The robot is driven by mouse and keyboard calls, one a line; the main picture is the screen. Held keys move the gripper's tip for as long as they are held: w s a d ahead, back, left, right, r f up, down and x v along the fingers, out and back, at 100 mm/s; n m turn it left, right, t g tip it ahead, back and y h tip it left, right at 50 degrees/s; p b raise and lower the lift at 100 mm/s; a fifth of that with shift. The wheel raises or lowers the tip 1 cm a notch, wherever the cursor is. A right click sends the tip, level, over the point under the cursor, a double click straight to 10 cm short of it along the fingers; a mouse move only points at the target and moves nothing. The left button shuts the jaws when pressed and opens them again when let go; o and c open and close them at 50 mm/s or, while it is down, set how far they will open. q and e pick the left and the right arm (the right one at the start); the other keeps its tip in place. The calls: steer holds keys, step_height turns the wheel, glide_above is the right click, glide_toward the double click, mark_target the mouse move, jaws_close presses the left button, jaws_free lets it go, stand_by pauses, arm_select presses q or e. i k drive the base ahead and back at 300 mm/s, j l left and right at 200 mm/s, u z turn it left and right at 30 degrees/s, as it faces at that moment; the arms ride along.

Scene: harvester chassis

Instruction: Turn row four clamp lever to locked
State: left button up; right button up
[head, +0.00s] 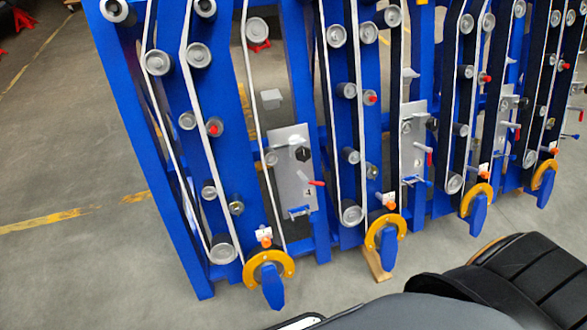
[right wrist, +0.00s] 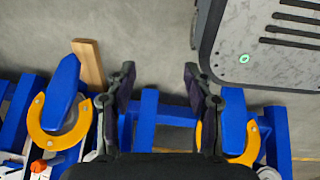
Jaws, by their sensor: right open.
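A grey metal plate marked "4" (head: 289,160) is fixed to the blue frame left of centre in the head view. It carries a black knob (head: 303,154), a small red-tipped lever (head: 317,183) pointing right, and a blue handle (head: 299,211) at its lower edge. Below and left of it, a large blue lever (head: 271,287) hangs down from an orange ring (head: 256,271). I cannot tell which one is the clamp lever. My right gripper (right wrist: 158,75) is open and empty in the right wrist view, with floor and blue frame between its fingers. My left gripper is not in view.
Similar orange rings with blue levers (head: 386,246) repeat to the right along the frame. A wooden block (right wrist: 88,62) lies on the floor beside one ring. Rollers and white belts cover the frame. The floor (head: 90,170) at left is clear.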

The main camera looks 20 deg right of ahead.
mark_target(315, 183)
steer(key=z, duration=0.9)
